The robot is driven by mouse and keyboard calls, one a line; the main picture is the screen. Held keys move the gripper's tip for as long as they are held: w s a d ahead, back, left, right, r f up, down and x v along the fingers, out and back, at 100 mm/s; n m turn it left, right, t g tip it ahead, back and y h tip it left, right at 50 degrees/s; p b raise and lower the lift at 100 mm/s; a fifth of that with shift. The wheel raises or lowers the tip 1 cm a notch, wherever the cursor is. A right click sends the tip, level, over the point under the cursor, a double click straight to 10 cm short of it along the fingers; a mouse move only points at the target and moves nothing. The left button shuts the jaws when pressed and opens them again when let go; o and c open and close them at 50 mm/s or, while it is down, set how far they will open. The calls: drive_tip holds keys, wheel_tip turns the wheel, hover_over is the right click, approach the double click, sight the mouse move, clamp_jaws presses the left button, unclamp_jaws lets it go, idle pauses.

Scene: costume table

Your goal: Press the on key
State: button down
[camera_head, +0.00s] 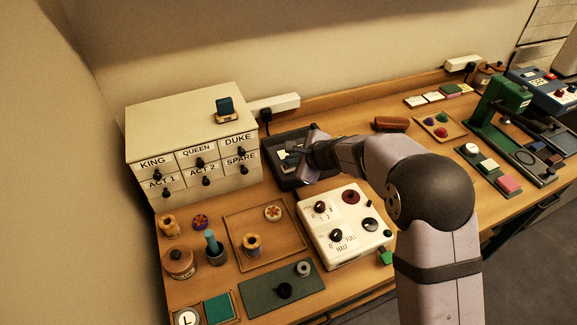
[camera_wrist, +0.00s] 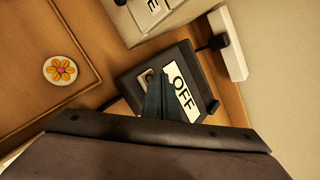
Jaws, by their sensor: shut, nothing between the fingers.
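A dark switch box (camera_wrist: 190,58) lies below my gripper in the wrist view. It carries a white key marked OFF (camera_wrist: 183,93). A small pale patch (camera_wrist: 145,77) shows on the other side of my fingers; its marking is mostly hidden, so I cannot read it as the on key. In the head view the box (camera_head: 284,177) sits just right of the drawer cabinet, partly covered by my arm. My gripper (camera_wrist: 160,76) is shut and empty, its fingertips over the box between the OFF key and the pale patch. I cannot tell whether they touch it. It also shows in the head view (camera_head: 306,150).
The drawer cabinet (camera_head: 182,125) stands left of the box. A white power strip (camera_head: 277,107) lies behind it. A white control panel (camera_head: 347,258) with knobs is in front, close to my arm. A wooden tray (camera_head: 238,218) lies front left, holding a flower-marked disc (camera_wrist: 60,70).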

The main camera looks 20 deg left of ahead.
sight(292, 168)
drive_tip(key=shift+f, duration=0.3)
drive_tip(key=shift+r, duration=0.2)
idle(0.3)
drive_tip(key=shift+r+p, duration=0.6)
drive_tip(key=shift+r, duration=0.15)
wheel_tip(292, 168, up, 6)
drive_tip(key=p, duration=0.5)
idle(0.5)
